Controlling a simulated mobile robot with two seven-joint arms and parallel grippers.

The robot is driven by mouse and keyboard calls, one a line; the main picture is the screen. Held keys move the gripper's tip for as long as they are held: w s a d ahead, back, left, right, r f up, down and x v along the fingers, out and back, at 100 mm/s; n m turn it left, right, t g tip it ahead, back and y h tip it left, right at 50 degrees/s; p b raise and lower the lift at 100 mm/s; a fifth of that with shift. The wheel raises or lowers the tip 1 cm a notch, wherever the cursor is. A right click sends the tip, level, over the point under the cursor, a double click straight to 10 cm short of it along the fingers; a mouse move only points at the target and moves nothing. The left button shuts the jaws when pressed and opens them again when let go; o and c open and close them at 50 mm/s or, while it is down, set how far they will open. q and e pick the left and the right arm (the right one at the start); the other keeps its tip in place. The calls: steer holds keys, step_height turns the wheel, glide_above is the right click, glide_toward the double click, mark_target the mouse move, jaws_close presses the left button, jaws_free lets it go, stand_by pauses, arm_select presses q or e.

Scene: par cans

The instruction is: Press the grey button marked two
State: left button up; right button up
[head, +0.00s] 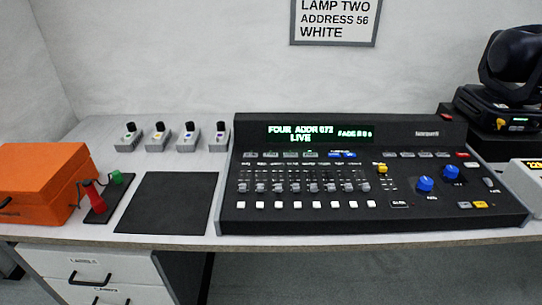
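A black lighting console (440,218) stands on the bench, its sloped panel facing me. Its green display (318,134) reads "FOUR ADDR 072", "LIVE" and a "FADE" figure too small to read surely. Below the display, on the left, is a row of small dark grey buttons (270,154). Another row of grey buttons (408,155) is further right. Their marks are too small to read, so I cannot tell which is marked two. Neither of my grippers is in view.
A sign (335,20) reads "LAMP TWO ADDRESS 56 WHITE". An orange case (35,180), a red-handled item (94,197) and a black mat (168,203) lie left of the console. Several small switch boxes (158,140) stand behind the mat. A black lamp (515,65) stands at right.

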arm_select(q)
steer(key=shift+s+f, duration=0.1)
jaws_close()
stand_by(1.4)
